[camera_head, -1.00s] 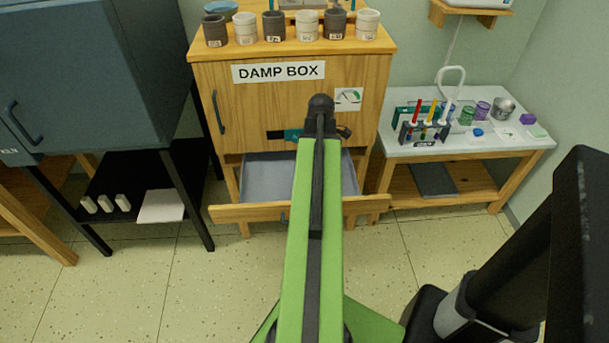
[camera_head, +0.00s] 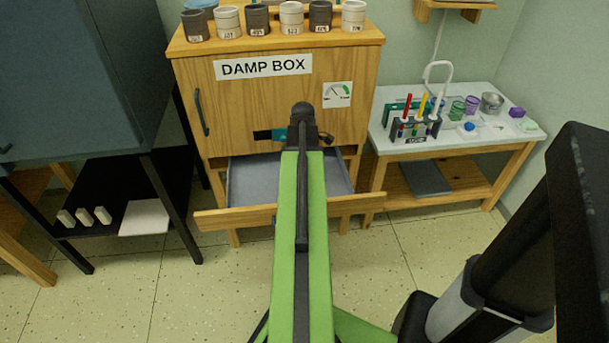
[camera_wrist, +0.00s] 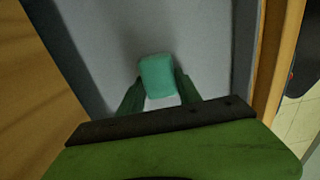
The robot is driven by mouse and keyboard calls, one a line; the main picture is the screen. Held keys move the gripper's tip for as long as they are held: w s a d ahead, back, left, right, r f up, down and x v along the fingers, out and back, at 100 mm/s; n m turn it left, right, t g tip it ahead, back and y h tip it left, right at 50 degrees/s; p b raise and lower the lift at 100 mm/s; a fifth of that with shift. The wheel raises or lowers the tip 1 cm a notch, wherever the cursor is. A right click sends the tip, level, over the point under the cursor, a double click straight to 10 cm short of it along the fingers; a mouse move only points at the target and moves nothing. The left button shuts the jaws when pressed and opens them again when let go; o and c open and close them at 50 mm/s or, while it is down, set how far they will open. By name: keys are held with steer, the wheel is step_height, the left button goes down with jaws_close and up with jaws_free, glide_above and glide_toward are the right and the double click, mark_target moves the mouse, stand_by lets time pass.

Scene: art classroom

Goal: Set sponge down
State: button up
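A teal sponge (camera_wrist: 157,76) sits between the two green fingers of my gripper (camera_wrist: 160,86) in the wrist view. The fingers appear to press against its sides. The sponge is over the grey floor of an open drawer (camera_wrist: 205,35); whether it touches the floor is hard to tell. In the head view the drawer (camera_head: 250,180) is pulled out at the lower front of the wooden damp box (camera_head: 240,100).
Several pots (camera_head: 291,15) stand on top of the damp box. A dark cabinet (camera_head: 75,75) is at left. The floor in front is clear.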

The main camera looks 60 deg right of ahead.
steer(key=o, duration=0.4)
steer(key=shift+o, duration=0.2)
steer(key=shift+r, duration=0.15)
step_height(320, 180, up, 12)
steer(key=p, duration=1.2)
